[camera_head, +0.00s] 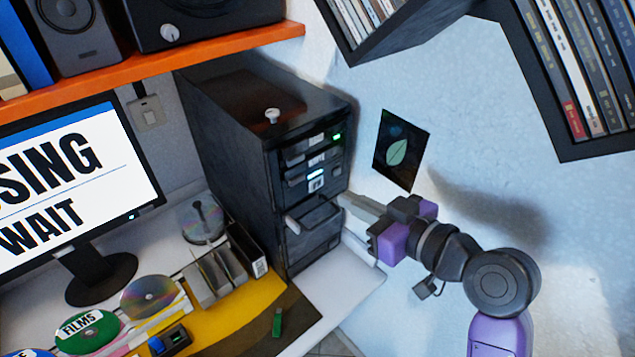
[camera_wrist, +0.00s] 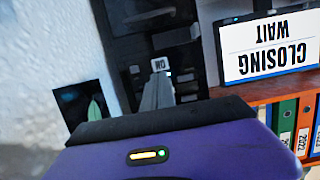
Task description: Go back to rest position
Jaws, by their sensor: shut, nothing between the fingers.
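My gripper (camera_head: 358,205) is at the right front of the black disc tower (camera_head: 235,150) in the head view. Its fingers are together with nothing between them and point left at the tower's front. An open tray (camera_head: 312,215) sticks out from the tower just left of the fingertips; I cannot tell whether they touch it. In the wrist view my gripper (camera_wrist: 158,88) points at the dark tower front (camera_wrist: 150,30), with a small labelled part (camera_wrist: 160,64) just beyond the tips.
A monitor (camera_head: 75,175) stands on the left of the white desk. Several discs, a disc spindle (camera_head: 200,218) and a grey holder (camera_head: 215,275) lie near the tower. Black shelves (camera_head: 590,150) hang at upper right. Open wall lies right of the tower, with a leaf poster (camera_head: 400,150).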

